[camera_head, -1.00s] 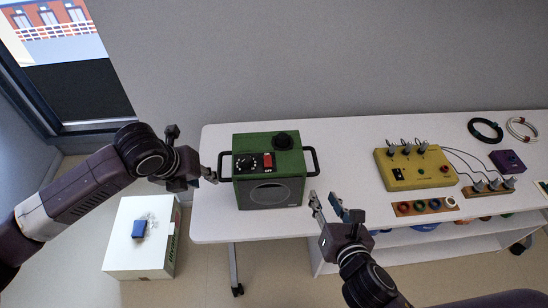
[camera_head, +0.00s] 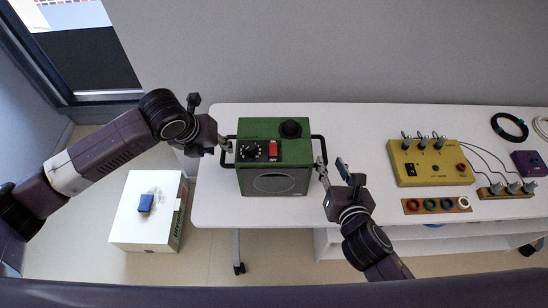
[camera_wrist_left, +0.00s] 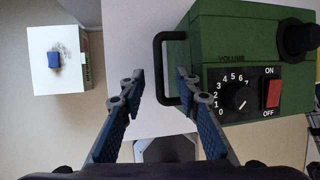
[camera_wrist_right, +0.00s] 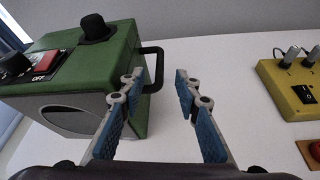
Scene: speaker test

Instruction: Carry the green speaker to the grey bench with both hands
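The green speaker (camera_head: 274,158) stands upright on a white table, with a black handle on each side. My left gripper (camera_head: 226,146) is open at its left handle. In the left wrist view, that handle (camera_wrist_left: 158,68) lies just ahead, between the spread fingertips (camera_wrist_left: 161,82). My right gripper (camera_head: 331,168) is open beside the right handle (camera_head: 321,150). In the right wrist view, this handle (camera_wrist_right: 155,68) is between the spread fingers (camera_wrist_right: 158,80), near the left one. I cannot tell whether either gripper touches its handle. I cannot make out a grey bench.
The white table (camera_head: 350,135) also bears a yellow box (camera_head: 430,162) with wired knobs, a strip of coloured rings (camera_head: 436,205) and a cable coil (camera_head: 510,127) at right. A white carton (camera_head: 150,211) with a blue block (camera_head: 146,203) stands on the floor at left.

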